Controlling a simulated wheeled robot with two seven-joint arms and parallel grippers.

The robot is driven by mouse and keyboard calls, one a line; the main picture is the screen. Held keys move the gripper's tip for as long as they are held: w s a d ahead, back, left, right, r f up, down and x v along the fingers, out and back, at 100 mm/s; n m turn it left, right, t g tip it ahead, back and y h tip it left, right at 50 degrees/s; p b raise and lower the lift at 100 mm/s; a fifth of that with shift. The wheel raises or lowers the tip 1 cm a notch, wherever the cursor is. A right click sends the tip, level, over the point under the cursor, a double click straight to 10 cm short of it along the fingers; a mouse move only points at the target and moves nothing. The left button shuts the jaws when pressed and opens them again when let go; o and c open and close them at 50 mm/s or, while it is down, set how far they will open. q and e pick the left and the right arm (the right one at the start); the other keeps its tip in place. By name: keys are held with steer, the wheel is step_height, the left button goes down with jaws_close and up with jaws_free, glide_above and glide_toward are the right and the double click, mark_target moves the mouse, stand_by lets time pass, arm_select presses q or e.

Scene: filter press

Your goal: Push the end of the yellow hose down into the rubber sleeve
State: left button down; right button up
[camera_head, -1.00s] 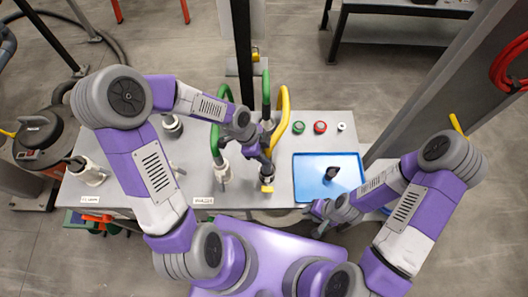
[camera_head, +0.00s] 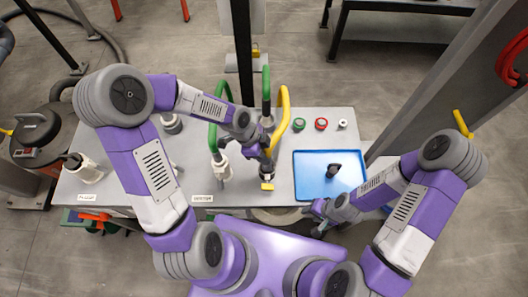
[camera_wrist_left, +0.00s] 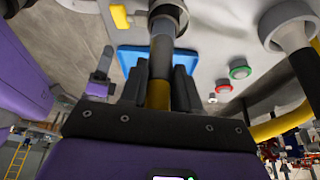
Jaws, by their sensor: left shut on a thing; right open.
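The yellow hose (camera_head: 284,110) arches down at the middle of the bench in the head view. My left gripper (camera_head: 265,155) is shut on it near its lower end. In the left wrist view my left gripper (camera_wrist_left: 158,92) has a finger on each side of the yellow hose (camera_wrist_left: 158,97). The hose's dark end section reaches the grey rubber sleeve (camera_wrist_left: 168,12); how deep it sits inside I cannot tell. In the head view the sleeve is mostly hidden under the gripper, above a yellow tag. My right gripper (camera_head: 318,210) is open and empty near the bench's front edge.
Green hoses (camera_head: 212,115) stand close to the left gripper. Green (camera_head: 299,124) and red (camera_head: 321,124) round parts sit behind the tray.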

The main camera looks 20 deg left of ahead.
arm_select(q)
steer(key=shift+f+b, duration=0.7)
steer(key=shift+f, duration=0.2)
steer(key=c, duration=0.7)
jaws_free()
steer(key=shift+c, duration=0.2)
steer(key=shift+r, duration=0.1)
steer(key=p+v, duration=0.2)
steer(key=v, duration=0.5)
steer(key=shift+r+p, duration=0.2)
steer(key=shift+p, duration=0.15)
steer(key=shift+a, duration=0.1)
